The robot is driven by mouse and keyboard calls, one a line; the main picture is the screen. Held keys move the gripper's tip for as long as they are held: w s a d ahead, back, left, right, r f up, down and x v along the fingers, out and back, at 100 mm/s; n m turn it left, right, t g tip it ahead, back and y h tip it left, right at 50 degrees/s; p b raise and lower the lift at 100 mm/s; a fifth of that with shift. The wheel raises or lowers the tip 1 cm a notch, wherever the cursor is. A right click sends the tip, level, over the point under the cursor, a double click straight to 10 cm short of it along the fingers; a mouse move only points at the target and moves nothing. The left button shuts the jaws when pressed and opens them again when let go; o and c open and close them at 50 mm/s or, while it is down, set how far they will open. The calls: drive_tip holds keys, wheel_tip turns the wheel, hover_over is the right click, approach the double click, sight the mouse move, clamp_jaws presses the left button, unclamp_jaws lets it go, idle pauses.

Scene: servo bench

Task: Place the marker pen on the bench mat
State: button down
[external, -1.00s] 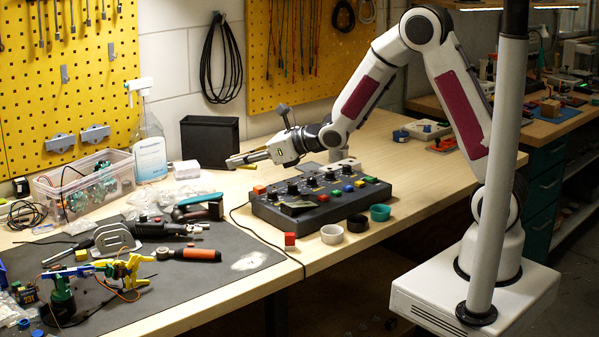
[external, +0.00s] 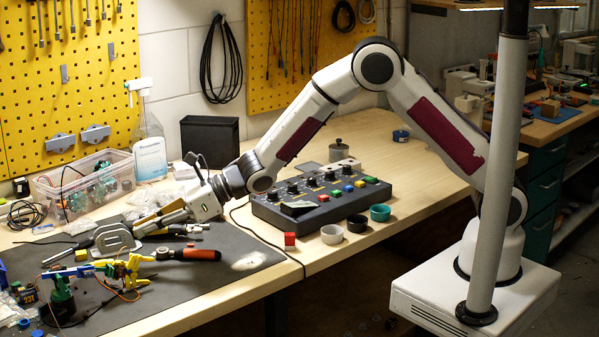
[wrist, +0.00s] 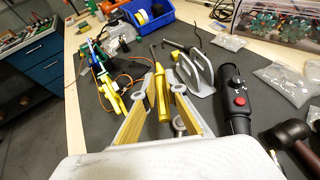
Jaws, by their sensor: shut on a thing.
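The dark grey bench mat (external: 205,285) covers the left part of the bench; it also shows in the wrist view (wrist: 98,122). My gripper (external: 150,222) is low over the far part of the mat, tilted down to the left. In the wrist view, its yellow-padded fingers (wrist: 162,105) are shut on a slim yellow item with a dark end, which appears to be the marker pen (wrist: 161,92). The pen points away from the wrist. Whether it touches the mat I cannot tell. In the external view it is hard to separate from the fingers.
A grey looped stand (external: 113,238) is close to the fingertips. A red-handled tool (external: 190,254) and a small blue-yellow arm model (external: 125,268) lie nearer. A clear bin (external: 85,185) stands behind, a control box (external: 320,200) to the right. The mat's front area is largely clear.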

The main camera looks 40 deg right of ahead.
drive_tip(key=shift+n+g+y, duration=0.3)
drive_tip(key=shift+n, duration=0.2)
drive_tip(key=a, duration=0.3)
drive_tip(key=s+a, duration=0.1)
drive_tip(key=shift+s+a+r, duration=0.1)
drive_tip(key=shift+a+r, duration=0.05)
drive_tip(key=shift+r, duration=0.15)
drive_tip(key=a+r, duration=0.2)
drive_tip(key=shift+w+r, duration=0.2)
drive_tip(key=shift+r, duration=0.2)
drive_tip(key=shift+f, duration=3.1)
drive_tip(key=shift+f, duration=1.9)
drive_tip(key=shift+f, duration=0.15)
